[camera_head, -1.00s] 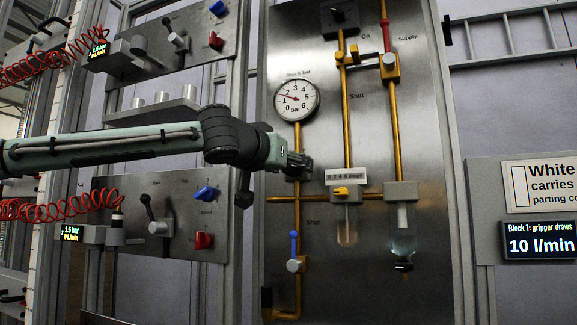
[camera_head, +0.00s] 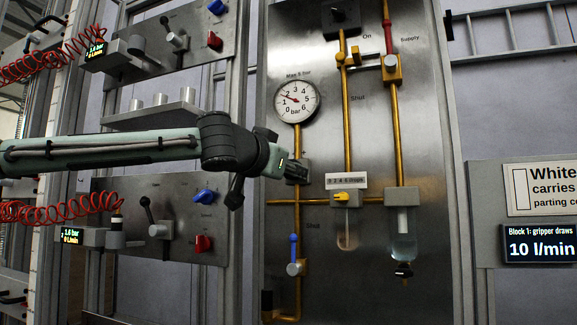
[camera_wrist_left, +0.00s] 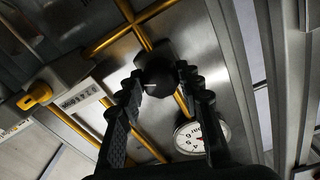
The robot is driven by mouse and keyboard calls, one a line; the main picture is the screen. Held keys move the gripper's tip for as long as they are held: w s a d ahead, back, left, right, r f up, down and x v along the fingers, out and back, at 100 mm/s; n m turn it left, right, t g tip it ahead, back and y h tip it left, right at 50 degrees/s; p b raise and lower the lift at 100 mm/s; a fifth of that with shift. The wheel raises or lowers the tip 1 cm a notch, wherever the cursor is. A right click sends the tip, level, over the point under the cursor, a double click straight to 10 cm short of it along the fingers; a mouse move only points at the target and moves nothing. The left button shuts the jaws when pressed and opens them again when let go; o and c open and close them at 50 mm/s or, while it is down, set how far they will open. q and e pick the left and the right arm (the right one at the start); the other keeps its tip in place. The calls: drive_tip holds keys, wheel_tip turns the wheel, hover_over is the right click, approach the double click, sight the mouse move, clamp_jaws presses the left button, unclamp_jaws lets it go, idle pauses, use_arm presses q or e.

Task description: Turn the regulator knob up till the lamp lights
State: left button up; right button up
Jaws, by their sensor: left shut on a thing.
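My left gripper (camera_head: 297,170) reaches in from the left to the steel panel, just below the round pressure gauge (camera_head: 296,101). In the left wrist view, its two fingers (camera_wrist_left: 163,80) are closed around the dark round regulator knob (camera_wrist_left: 157,77), which has a pale line on its face. The gauge needle points a little below 2 bar; the gauge also shows in the left wrist view (camera_wrist_left: 202,137). I cannot make out a lit lamp in either view. My right gripper is in neither view.
Yellow pipes (camera_head: 347,110) run over the panel, with a blue-handled valve (camera_head: 294,250) below the gripper and a yellow valve (camera_head: 342,197) to its right. Clear bowls hang beneath. Side plates with levers (camera_head: 158,230) and red coiled hoses (camera_head: 60,210) stand at left.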

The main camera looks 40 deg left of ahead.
use_arm(q)
drive_tip(key=o, duration=1.2)
drive_tip(key=shift+c, duration=0.2)
drive_tip(key=v, duration=1.2)
